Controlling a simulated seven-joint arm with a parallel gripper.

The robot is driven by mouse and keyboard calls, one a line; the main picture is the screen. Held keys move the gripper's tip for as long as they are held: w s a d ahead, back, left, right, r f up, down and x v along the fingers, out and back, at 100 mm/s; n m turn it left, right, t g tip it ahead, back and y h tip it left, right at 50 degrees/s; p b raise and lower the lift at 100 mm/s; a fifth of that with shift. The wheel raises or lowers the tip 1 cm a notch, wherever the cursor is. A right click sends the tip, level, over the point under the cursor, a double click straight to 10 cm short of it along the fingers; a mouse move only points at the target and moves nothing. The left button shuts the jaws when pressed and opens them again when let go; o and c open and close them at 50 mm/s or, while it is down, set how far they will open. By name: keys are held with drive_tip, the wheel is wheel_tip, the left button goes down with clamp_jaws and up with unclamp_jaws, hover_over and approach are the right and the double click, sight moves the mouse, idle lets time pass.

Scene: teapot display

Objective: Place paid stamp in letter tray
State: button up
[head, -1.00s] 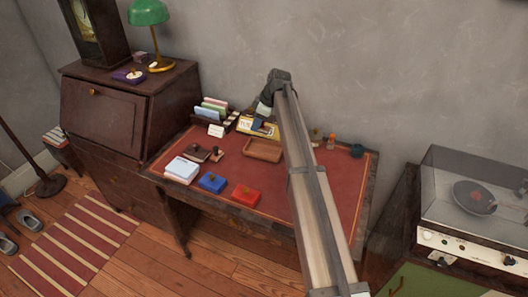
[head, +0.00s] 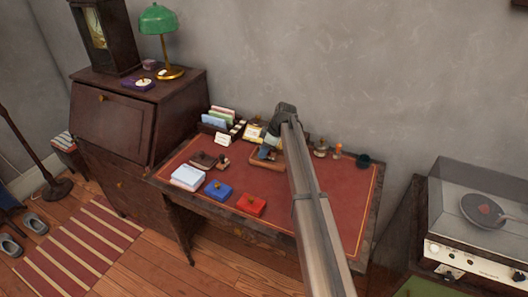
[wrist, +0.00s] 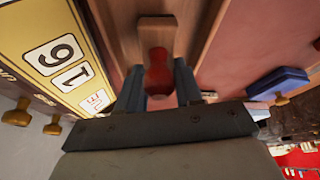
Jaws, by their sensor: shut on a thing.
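My gripper (wrist: 159,88) is shut on a stamp with a red handle (wrist: 157,74); the handle stands between the two blue fingers in the wrist view. The stamp's printing face and any lettering are hidden. The wooden letter tray (wrist: 120,22) lies behind the stamp in that view. In the head view my gripper (head: 268,151) is over the tray (head: 258,163), and my arm hides the tray's right part. I cannot tell whether the stamp touches the tray floor.
A blue pad (head: 218,190), a red pad (head: 251,204) and a paper stack (head: 188,177) lie along the desk's front. The desk's right side (head: 345,205) is mostly clear.

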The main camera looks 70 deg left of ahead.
sight(275, 155)
drive_tip(key=shift+f, duration=0.45)
drive_tip(key=o, duration=0.8)
drive_tip(key=shift+f, duration=0.1)
drive_tip(key=v, duration=1.2)
